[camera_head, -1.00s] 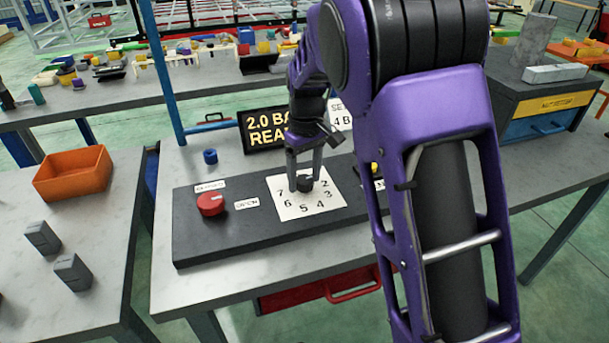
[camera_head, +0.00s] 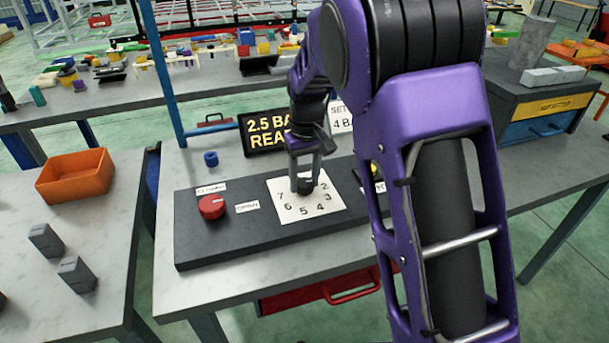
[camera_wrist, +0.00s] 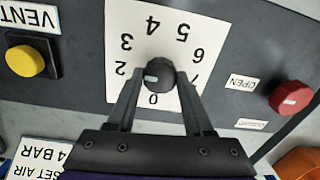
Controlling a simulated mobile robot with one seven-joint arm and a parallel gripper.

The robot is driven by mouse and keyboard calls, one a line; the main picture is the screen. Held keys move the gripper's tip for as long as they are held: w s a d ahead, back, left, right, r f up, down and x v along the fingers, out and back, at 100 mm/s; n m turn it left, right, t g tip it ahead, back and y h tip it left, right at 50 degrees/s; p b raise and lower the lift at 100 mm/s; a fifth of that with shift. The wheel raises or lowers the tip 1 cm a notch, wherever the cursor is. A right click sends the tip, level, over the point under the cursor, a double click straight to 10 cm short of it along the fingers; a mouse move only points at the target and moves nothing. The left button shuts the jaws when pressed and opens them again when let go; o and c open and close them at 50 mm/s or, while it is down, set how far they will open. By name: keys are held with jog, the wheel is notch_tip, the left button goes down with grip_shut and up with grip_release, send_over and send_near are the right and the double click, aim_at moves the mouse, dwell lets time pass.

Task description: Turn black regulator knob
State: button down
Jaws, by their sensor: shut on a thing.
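The black regulator knob (camera_head: 305,185) stands on a white number dial (camera_head: 327,201) on the dark panel (camera_head: 240,236). In the wrist view the black knob (camera_wrist: 159,75) has a light mark on its left side, pointing toward the 2 side of the dial. My gripper (camera_head: 305,184) is upright over the dial, its fingers on both sides of the knob and shut on it. The fingertips (camera_wrist: 160,80) also show in the wrist view. A sign (camera_head: 340,117) partly shows "SET" and "4 B"; the wrist view shows "SET AIR 4 BAR".
A red knob (camera_head: 212,206) with OPEN and another label sits left on the panel. A yellow VENT button (camera_wrist: 25,61) is on the panel's other side. A blue ring (camera_head: 210,158) lies behind the panel. An orange bin (camera_head: 75,175) stands on the left table.

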aim_at(307, 183)
jog(key=m+p, duration=0.3)
jog(key=m, duration=0.4)
jog(key=shift+r, duration=0.15)
jog(key=m+p, duration=0.2)
jog(key=m, duration=0.3)
jog(key=shift+m, duration=0.4)
jog(key=shift+c, duration=1.4)
grip_release()
notch_tip(307, 183, up, 17)
jog(key=shift+s+d, duration=0.2)
jog(key=shift+d, duration=0.05)
jog(key=shift+r, duration=0.1)
